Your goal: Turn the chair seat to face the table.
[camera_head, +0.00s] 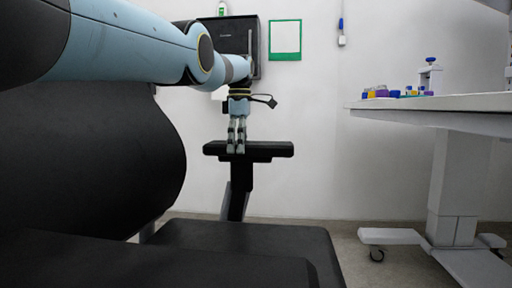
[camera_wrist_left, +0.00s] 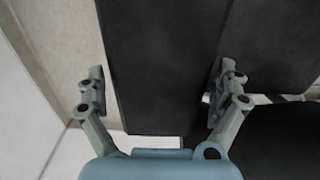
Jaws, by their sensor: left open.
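The black chair fills the lower left of the head view. Its curved backrest (camera_head: 110,150) is at the left and its seat (camera_head: 245,240) extends to the right of it. The far armrest (camera_head: 272,150) stands on a post behind the seat. My left gripper (camera_head: 236,150) points down at this armrest, left of its middle. In the left wrist view the armrest pad (camera_wrist_left: 155,60) lies between the two spread fingers of the left gripper (camera_wrist_left: 158,85); I cannot tell whether they touch it. The table (camera_head: 440,103) is at the right, apart from the chair. My right gripper is out of view.
Small colored items (camera_head: 385,93) and a small stand (camera_head: 429,75) are on the table. The table's leg (camera_head: 455,180) stands on a wheeled base (camera_head: 392,236). A black wall box (camera_head: 232,38) is behind my arm. Floor between chair and table is clear.

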